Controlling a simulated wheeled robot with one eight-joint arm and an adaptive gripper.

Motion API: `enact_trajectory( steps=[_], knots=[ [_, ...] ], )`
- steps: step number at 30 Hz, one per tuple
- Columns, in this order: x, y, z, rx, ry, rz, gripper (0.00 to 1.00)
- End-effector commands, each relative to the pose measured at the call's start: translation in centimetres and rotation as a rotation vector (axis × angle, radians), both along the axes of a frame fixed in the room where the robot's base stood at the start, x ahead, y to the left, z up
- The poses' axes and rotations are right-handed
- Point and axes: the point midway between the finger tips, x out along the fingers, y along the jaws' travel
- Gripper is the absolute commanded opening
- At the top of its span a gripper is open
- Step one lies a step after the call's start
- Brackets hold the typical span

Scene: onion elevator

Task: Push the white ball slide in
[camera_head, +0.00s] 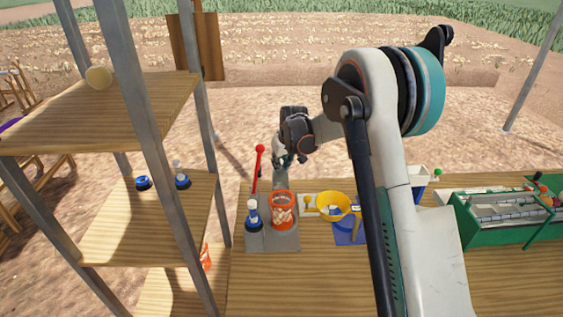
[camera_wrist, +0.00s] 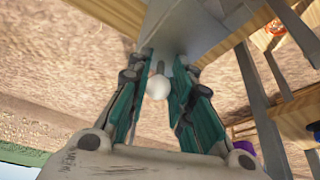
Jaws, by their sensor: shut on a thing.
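The white ball (camera_wrist: 158,87) is a knob on a short grey rod and sits between the two fingers of my gripper (camera_wrist: 157,92) in the wrist view. My fingers, with teal inner pads, are closed around the ball. In the head view my gripper (camera_head: 282,160) is at the back edge of the table, behind the orange basket. The ball is hidden there. A grey slide piece (camera_head: 280,178) shows just below my gripper. How far the slide is in cannot be told.
An orange basket (camera_head: 283,212), a red-knobbed lever (camera_head: 257,170) and a blue-and-white bottle (camera_head: 253,212) stand nearby. A yellow bowl (camera_head: 333,205) and a green machine (camera_head: 500,215) are to the right. A wooden shelf with metal posts (camera_head: 150,130) stands at the left.

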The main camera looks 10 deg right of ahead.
Motion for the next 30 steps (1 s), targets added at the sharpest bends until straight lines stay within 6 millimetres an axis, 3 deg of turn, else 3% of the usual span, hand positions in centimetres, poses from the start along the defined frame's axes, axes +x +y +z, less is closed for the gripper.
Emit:
enact_trajectory(
  steps=[1,19,30],
  knots=[
    [-0.4,0.8,-0.3,0.006,0.002,0.008,0.00],
    [-3.5,1.6,-0.4,0.009,0.003,0.009,0.00],
    [-4.1,1.6,-0.4,0.009,0.006,0.010,0.00]
  ],
)
